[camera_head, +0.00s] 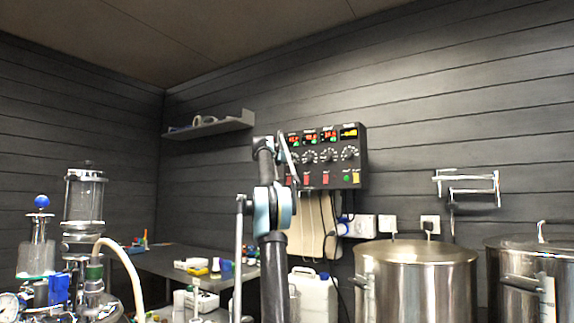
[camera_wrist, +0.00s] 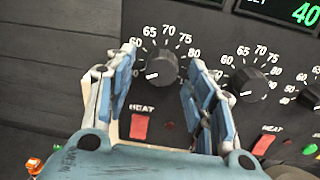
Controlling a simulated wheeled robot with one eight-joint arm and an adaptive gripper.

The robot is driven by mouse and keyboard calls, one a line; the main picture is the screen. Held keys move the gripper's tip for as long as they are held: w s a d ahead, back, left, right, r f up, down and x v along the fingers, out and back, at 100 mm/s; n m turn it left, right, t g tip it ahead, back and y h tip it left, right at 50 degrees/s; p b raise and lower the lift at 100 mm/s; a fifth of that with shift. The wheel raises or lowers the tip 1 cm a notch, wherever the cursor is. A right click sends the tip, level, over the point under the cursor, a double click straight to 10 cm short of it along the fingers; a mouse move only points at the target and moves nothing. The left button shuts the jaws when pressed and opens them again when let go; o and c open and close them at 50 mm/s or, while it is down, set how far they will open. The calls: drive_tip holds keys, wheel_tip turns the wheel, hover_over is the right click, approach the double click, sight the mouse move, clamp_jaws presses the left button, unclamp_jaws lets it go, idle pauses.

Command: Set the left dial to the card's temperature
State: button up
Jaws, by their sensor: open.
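The left dial (camera_wrist: 160,68) is a round black knob on the black control panel (camera_head: 353,180), with white marks from 60 to 80 around it. A pale mark on the knob points to the lower left, below the 60. My gripper (camera_wrist: 162,58) is open, with one blue-grey finger on each side of this dial. Whether the fingers touch the knob I cannot tell. In the head view my arm reaches the panel's left side and partly covers the left dial. I see no readable temperature card in either view.
Another dial (camera_wrist: 249,83) sits close to the right of my right finger. A red HEAT switch (camera_wrist: 141,127) lies below the left dial. Steel kettles (camera_head: 415,275) stand at the right, a grey table (camera_head: 160,264) at the left, and a wall shelf (camera_head: 215,127) above.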

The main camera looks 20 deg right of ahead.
drive_tip(key=shift+w, duration=0.1)
drive_tip(key=shift+d, duration=0.15)
drive_tip(key=c, duration=1.1)
